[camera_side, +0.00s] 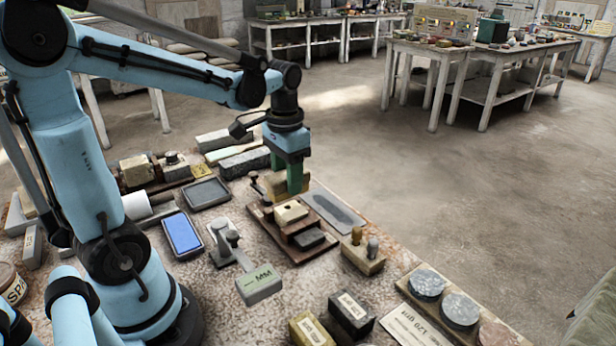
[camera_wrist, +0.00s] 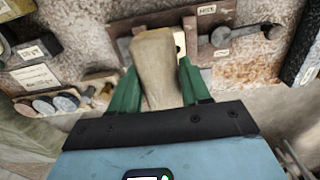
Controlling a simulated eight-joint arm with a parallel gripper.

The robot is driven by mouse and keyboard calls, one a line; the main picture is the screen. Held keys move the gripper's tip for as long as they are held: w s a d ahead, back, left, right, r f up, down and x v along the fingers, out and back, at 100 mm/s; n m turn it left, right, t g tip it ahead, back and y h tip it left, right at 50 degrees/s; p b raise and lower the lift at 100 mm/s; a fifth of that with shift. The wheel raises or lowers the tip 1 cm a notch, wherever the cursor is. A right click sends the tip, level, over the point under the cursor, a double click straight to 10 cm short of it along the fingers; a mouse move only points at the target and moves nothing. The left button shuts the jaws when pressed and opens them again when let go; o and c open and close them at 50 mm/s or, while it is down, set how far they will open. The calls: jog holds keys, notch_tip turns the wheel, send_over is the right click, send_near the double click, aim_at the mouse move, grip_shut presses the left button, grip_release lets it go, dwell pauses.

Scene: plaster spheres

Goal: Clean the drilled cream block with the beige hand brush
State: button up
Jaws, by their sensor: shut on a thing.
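My gripper (camera_side: 292,186) has green fingers and is shut on the beige hand brush (camera_side: 272,186). In the wrist view, the brush (camera_wrist: 156,62) stands between the two fingers (camera_wrist: 155,92) and fills the middle of the picture. The drilled cream block (camera_side: 290,212) sits on a dark wooden stand (camera_side: 266,224), just below and in front of my gripper in the side view. In the wrist view, only a strip of the block (camera_wrist: 180,42) shows beside the brush. The brush's bristle end is hidden, so I cannot tell whether it touches the block.
A grey plate (camera_side: 334,210) lies right of the stand. A wooden block with pegs (camera_side: 362,253) and a grey labelled weight (camera_side: 259,284) stand nearer the camera. A blue pad (camera_side: 182,234) lies to the left. Several round discs (camera_side: 427,284) line the table's right edge.

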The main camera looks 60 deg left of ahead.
aim_at(280, 201)
jog(key=shift+f, duration=2.35)
jog(key=shift+f, duration=0.45)
jog(key=shift+w, duration=0.15)
jog(key=shift+w, duration=1)
jog(key=shift+s, duration=0.15)
jog(key=shift+s, duration=2.1)
jog(key=shift+w, duration=0.15)
jog(key=shift+w, duration=2.1)
